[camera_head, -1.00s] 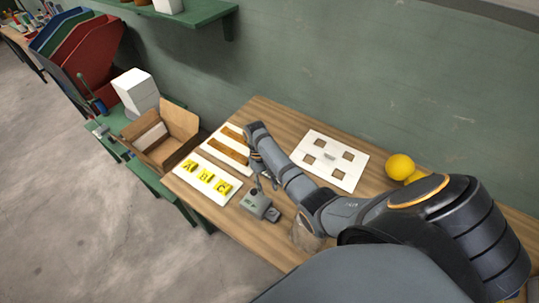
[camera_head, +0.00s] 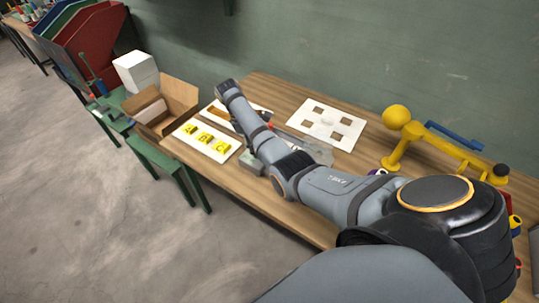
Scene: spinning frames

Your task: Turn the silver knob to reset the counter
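A small grey box (camera_head: 251,162), which looks like the counter, sits on the wooden table near its front edge. My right arm crosses over it and hides its right part, so I cannot make out the silver knob. My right arm reaches in from the right, and its wrist end is beyond the box, above the back left of the table. The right gripper is mostly hidden behind the arm; a small dark part (camera_head: 265,116) beside the forearm may belong to it. I cannot see its fingertips. My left gripper is not in view.
A white board with yellow letter blocks (camera_head: 207,143) lies left of the box. A white board with square holes (camera_head: 326,124) lies at the back. A clear container (camera_head: 312,150) stands right of the arm. A yellow lamp-like object (camera_head: 397,118) and an open cardboard box (camera_head: 180,94) flank the area.

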